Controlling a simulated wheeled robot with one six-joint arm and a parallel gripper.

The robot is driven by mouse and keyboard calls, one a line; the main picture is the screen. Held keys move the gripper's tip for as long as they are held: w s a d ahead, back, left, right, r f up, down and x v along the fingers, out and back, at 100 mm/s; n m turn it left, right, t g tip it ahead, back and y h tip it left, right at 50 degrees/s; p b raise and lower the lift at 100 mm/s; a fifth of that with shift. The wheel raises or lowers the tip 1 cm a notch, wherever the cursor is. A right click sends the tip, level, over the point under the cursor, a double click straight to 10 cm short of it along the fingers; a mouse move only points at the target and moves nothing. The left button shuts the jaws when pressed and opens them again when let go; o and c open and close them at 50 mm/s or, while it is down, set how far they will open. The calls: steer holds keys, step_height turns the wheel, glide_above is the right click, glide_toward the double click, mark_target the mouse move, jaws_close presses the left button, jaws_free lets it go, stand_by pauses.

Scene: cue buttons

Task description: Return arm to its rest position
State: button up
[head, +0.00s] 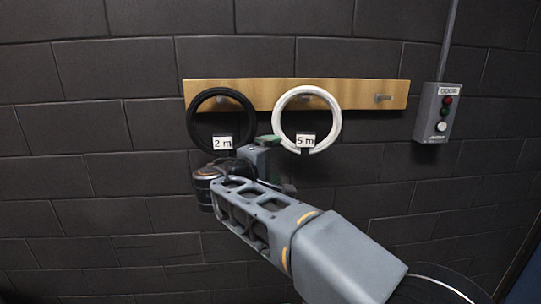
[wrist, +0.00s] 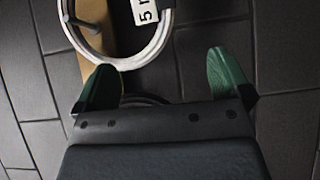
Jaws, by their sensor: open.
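My arm (head: 338,250) reaches from the lower right of the head view toward the dark block wall. My gripper (head: 274,150) is at its far end, in front of the wall just below and between the two hanging rings, partly hidden by my arm. In the wrist view my gripper (wrist: 165,85) shows two green fingers spread wide, open, with nothing held between them. The white ring (wrist: 160,38) with its label is just beyond and above the fingertips, apart from them in the picture.
A wooden board (head: 360,92) on the wall carries hooks. A black ring (head: 193,118) labelled "2 m" and the white ring (head: 338,122) labelled "5 m" hang from it. A grey door button box (head: 437,112) is at right. The wall below the board is bare.

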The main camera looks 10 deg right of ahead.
steer(key=s+d+f+g+y, duration=0.1)
steer(key=s+f+g+y, duration=0.2)
steer(key=f, duration=0.5)
steer(key=s+d+f+g+y, duration=0.1)
steer(key=s+f+g+y, duration=0.15)
steer(key=f, duration=0.55)
steer(key=s+d+f+m+g+y, duration=0.2)
steer(key=s+d+f+m+y, duration=0.1)
steer(key=s, duration=0.5)
steer(key=s+d+f+m+g+y, duration=0.2)
steer(key=s+d+f+m+y, duration=0.1)
steer(key=s+f+m, duration=0.3)
steer(key=shift+s+d+f+m+p, duration=0.25)
steer(key=shift+s+d+p, duration=0.2)
steer(key=shift+s+d, duration=0.6)
steer(key=shift+s+a, duration=0.15)
steer(key=shift+a, duration=0.05)
